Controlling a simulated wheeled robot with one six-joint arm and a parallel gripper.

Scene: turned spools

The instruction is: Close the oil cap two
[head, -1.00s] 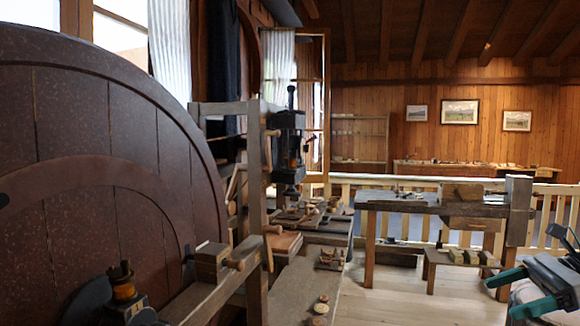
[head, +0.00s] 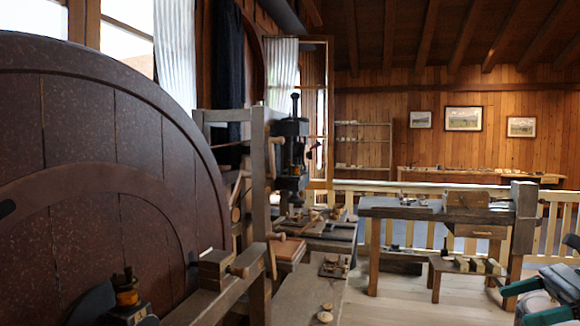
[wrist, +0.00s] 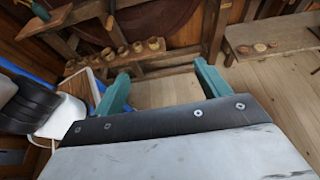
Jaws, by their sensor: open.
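A small amber oil cup with a dark top (head: 126,288) stands at the lower left of the head view, beside the big dark wheel (head: 90,180). I cannot tell whether it is oil cap two, or whether its lid is open or shut. My gripper (head: 536,300) is at the lower right edge of the head view, far from the cup and partly cut off. Its two teal fingers also show in the wrist view, spread apart with nothing between them. The oil cup cannot be made out in the wrist view.
A lathe-like wooden frame with a block (head: 215,268) stands right of the cup. A workbench (head: 400,207) and a pale railing (head: 350,187) lie behind. Several small cups (wrist: 123,52) sit on a low rail in the wrist view. Plank floor (head: 400,300) is free mid-right.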

